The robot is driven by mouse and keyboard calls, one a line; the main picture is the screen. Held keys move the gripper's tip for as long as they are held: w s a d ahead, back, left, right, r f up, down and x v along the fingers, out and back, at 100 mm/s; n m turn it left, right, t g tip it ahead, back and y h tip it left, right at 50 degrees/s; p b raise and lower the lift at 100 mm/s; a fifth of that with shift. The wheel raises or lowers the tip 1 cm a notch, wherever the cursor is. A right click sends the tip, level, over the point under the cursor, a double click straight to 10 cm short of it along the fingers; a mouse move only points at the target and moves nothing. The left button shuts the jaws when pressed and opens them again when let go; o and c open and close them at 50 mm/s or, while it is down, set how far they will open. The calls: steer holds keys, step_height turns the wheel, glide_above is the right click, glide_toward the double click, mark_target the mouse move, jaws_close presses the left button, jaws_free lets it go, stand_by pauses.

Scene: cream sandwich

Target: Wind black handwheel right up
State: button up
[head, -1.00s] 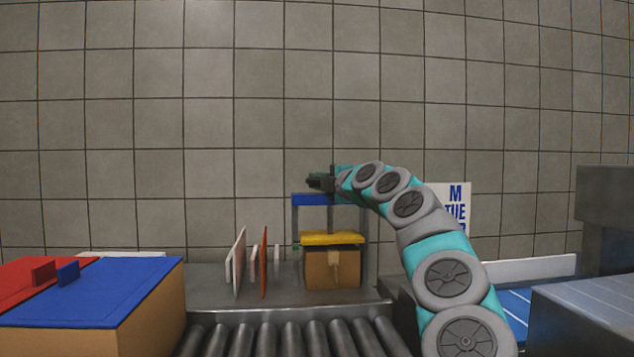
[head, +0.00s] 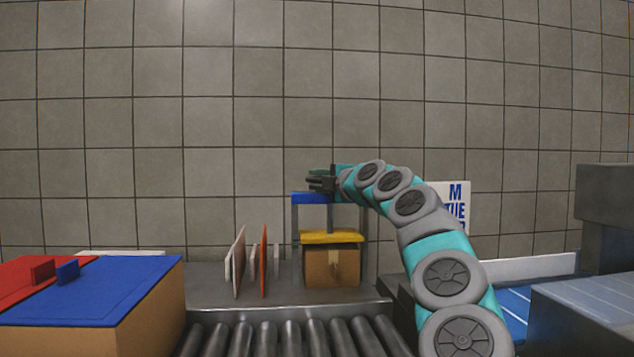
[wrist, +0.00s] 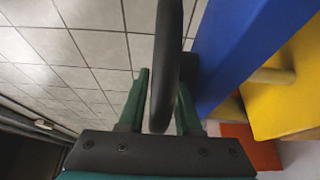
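The black handwheel (wrist: 166,60) shows close up in the wrist view as a thick dark rim running down the middle. In the head view it is small and dark, above the press's blue beam (head: 312,198), and merges with my gripper (head: 320,182). My gripper's green fingers (wrist: 165,100) stand on either side of the rim. A narrow space seems to show by the left finger; contact on the right is hidden. The press's yellow plate (head: 331,237) lies on or just above a cardboard box (head: 318,268).
White and orange upright panels (head: 264,262) stand left of the press. A roller conveyor (head: 290,338) lies in front. A box with a blue lid (head: 95,290) is at left, a grey block (head: 585,310) at right. The tiled wall is behind.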

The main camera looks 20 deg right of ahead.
steer(key=shift+s+d, duration=0.25)
steer(key=shift+s, duration=0.25)
steer(key=b+v, duration=0.2)
steer(key=v, duration=0.4)
steer(key=shift+s, duration=0.4)
